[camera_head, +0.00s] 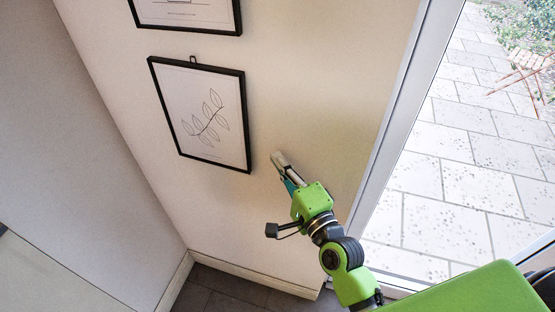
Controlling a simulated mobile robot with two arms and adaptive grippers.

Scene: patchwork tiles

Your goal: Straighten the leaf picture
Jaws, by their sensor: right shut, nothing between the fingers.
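The leaf picture (205,110) hangs on the cream wall in a thin black frame, with a small hanger (193,59) showing above its top edge. It shows a line drawing of a leafy twig on white. The frame looks tilted in this slanted view; its lower right corner is nearest to my gripper. My right gripper (277,156) is shut and empty, just to the right of that corner, and appears apart from it. Its distance from the wall is hard to judge. My left gripper is not in view.
Another black-framed picture (190,14) hangs above, cut off by the top edge. A white-framed glass door or window (399,110) stands to the right, with paving outside. A side wall (75,130) meets this wall at the left. Bare wall lies below the leaf picture.

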